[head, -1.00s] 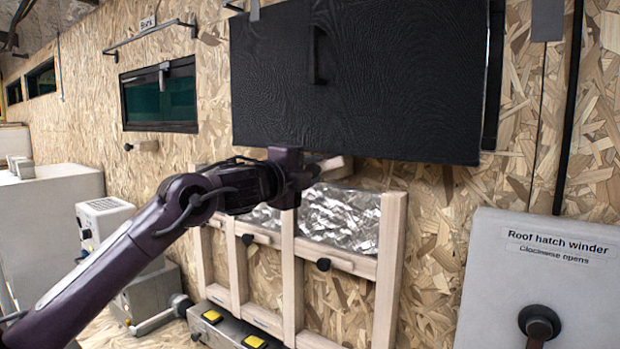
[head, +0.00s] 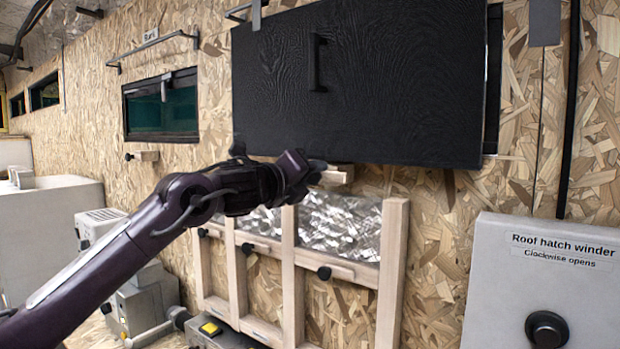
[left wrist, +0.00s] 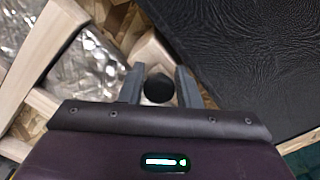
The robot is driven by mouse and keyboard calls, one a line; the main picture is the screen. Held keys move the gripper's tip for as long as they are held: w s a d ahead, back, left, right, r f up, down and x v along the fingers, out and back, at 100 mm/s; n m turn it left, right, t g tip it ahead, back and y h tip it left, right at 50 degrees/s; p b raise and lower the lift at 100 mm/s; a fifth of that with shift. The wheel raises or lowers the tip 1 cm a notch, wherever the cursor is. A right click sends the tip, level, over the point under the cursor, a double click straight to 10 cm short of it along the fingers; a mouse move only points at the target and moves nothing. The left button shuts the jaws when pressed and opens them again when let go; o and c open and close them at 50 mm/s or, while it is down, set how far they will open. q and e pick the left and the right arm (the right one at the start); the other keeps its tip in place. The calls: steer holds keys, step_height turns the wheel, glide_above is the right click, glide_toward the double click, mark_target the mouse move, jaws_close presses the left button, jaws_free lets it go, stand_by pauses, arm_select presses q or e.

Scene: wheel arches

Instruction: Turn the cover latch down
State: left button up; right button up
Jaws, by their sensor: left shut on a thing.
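The large black cover (head: 360,85) with a black handle hangs against the chipboard wall; it also fills the right of the left wrist view (left wrist: 245,50). The cover latch (head: 340,173) is a pale wooden bar just under the cover's lower edge, and its right end sticks out beyond my gripper, lying about level. My left gripper (head: 316,170) is shut on the latch. In the left wrist view a round black knob (left wrist: 158,89) sits between its two fingers. Much of the latch is hidden behind the gripper in the head view. My right gripper is not in view.
Below the cover stands a wooden frame (head: 392,265) with foil panels and small black knobs. A grey roof hatch winder box (head: 490,280) is at the right. A dark window (head: 160,105) with its own wooden latch (head: 146,156) is at the left.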

arm_select(q)
steer(key=shift+s+d+f+m+g, duration=0.1)
steer(key=shift+d+f+m+g, duration=0.25)
steer(key=shift+f, duration=0.4)
steer(key=o, duration=1)
steer(key=shift+s+r, duration=0.15)
steer(key=shift+c, duration=0.2)
steer(key=shift+s+a+b, duration=0.3)
steer(key=shift+s+b, duration=0.15)
steer(key=shift+b, duration=0.1)
steer(key=b+v, duration=0.2)
steer(key=v, duration=0.4)
steer(key=shift+s+a+b, duration=0.3)
steer(key=shift+b, duration=0.05)
steer(key=shift+r, duration=0.1)
